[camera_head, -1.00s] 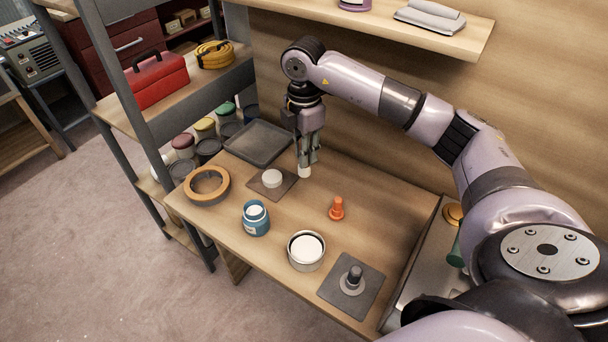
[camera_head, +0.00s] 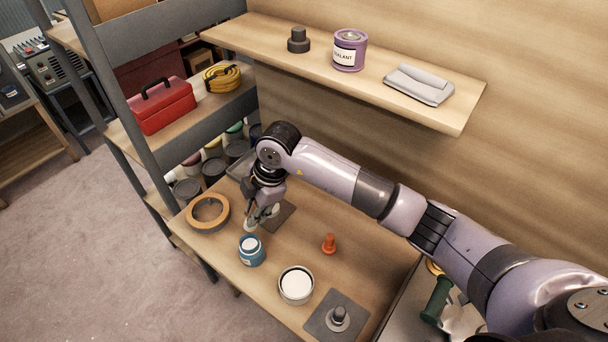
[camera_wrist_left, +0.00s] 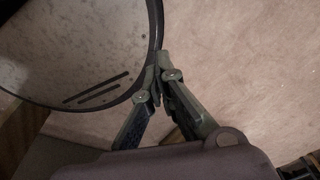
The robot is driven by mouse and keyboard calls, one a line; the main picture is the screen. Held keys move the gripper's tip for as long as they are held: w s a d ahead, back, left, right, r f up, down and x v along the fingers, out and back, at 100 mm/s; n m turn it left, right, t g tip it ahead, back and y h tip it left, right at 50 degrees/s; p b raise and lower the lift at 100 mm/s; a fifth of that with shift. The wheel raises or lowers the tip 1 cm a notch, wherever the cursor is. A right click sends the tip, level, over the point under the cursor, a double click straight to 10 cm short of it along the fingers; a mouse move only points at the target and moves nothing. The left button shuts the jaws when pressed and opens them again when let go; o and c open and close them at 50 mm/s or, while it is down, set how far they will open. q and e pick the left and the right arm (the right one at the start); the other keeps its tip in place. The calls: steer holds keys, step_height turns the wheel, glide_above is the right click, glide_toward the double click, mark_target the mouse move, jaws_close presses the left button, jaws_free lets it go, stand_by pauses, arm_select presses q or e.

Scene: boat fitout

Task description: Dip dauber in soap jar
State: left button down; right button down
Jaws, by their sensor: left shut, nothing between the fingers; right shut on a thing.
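My right gripper (camera_head: 262,211) is shut on the dauber, whose small pale end (camera_head: 249,225) shows below the fingers. The dauber hangs just behind and above a blue jar (camera_head: 251,256) with a white top, apart from it as far as I can tell. To the right of the blue jar stands a round tin (camera_head: 296,298) with a white surface inside. Which of the two is the soap jar is not readable. In the left wrist view my left gripper (camera_wrist_left: 160,68) is shut and empty, its fingertips together.
An orange plug-like piece (camera_head: 329,244) stands on the bench. A tape roll (camera_head: 192,213) lies at left and a dark mat with a knobbed part (camera_head: 339,318) at front. A shelf (camera_head: 440,113) with a sealant tin (camera_head: 350,51) overhangs the back.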

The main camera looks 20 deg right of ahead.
mark_target(253, 228)
steer(key=shift+s+a+r, duration=0.1)
steer(key=shift+s+a, duration=0.1)
steer(key=shift+a, duration=0.45)
steer(key=shift+f, duration=0.4)
step_height(253, 228, down, 4)
steer(key=b, duration=0.4)
steer(key=shift+f+b, duration=0.55)
steer(key=shift+f, duration=0.15)
steer(key=shift+f+b, duration=0.4)
steer(key=shift+f, duration=0.2)
